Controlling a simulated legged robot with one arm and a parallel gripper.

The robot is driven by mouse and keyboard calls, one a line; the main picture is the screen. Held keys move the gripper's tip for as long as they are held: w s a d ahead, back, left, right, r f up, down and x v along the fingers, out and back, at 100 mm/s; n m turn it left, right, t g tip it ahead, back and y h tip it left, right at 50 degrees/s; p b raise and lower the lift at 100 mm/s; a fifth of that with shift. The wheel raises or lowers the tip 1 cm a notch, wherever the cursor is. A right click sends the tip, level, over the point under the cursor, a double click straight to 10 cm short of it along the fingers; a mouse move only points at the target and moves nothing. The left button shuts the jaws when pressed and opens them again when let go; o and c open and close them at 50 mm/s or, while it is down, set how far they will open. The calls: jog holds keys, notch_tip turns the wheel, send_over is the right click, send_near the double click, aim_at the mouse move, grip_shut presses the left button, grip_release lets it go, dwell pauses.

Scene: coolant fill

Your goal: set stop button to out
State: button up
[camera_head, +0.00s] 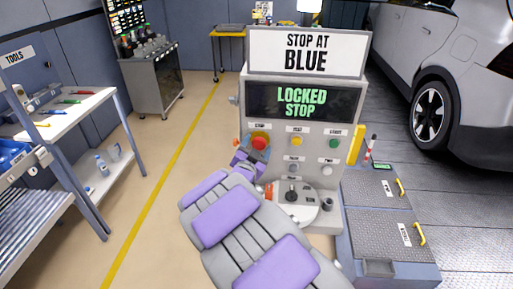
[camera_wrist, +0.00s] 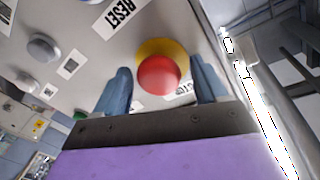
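The red stop button (camera_head: 260,141) sits at the left of the top button row on the console's front panel, under a label. My gripper (camera_head: 247,160) is at the lower left of the button. In the wrist view my gripper (camera_wrist: 160,88) is open, with one blue-grey finger on each side of the red cap. Gaps show between the cap and both fingers. The display (camera_head: 304,102) reads "LOCKED STOP" in green.
A yellow button (camera_head: 297,142) and a green button (camera_head: 333,143) are right of the stop button. A sign (camera_head: 306,53) above reads "STOP AT BLUE". A tool shelf (camera_head: 70,110) stands left, a car (camera_head: 440,70) right. Floor left of the console is clear.

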grip_shut()
jog(key=shift+s+r, duration=0.1)
jog(key=shift+s, duration=0.6)
jog(key=shift+c, duration=1.4)
grip_release()
jog(key=shift+o, duration=0.8)
jog(key=shift+s, duration=0.15)
jog(key=shift+o, duration=1.1)
jog(key=shift+d, duration=0.1)
